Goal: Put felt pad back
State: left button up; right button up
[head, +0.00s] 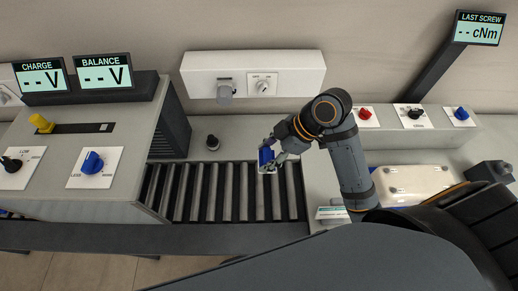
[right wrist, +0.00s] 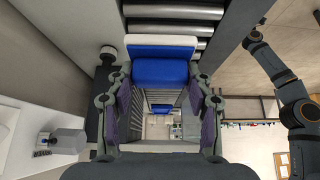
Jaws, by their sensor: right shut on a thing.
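My right gripper (head: 271,150) is shut on a small blue-and-white block (head: 266,158), held above the roller conveyor. In the right wrist view the block (right wrist: 160,70) sits between the fingertips (right wrist: 160,84), its blue face toward the camera and a white band along its far edge. I cannot tell for sure whether this block is the felt pad. No other thing that is clearly a felt pad shows. My left gripper is not in the head view.
The roller conveyor (head: 228,192) runs below the right gripper. A white wall box (head: 253,73) is behind. A white panel (head: 415,183) lies at right, beyond my right forearm.

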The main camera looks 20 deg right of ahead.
jog(key=w+f, duration=0.3)
jog(key=w, duration=0.1)
jog(key=w+d+f+p, duration=0.1)
jog(key=w+f, duration=0.2)
jog(key=w, duration=0.1)
jog(key=w+d+f+p, duration=0.1)
jog(key=w+f, duration=0.2)
jog(key=w, duration=0.2)
jog(key=shift+d, duration=0.2)
jog(key=shift+w+f, duration=0.2)
notch_tip(320, 180, down, 3)
jog(key=shift+w+f+p, duration=0.1)
jog(key=shift+w+p, duration=0.05)
jog(key=shift+p, duration=0.5)
jog(key=shift+f, duration=0.3)
jog(key=o, duration=1.2)
jog(key=shift+o, duration=0.2)
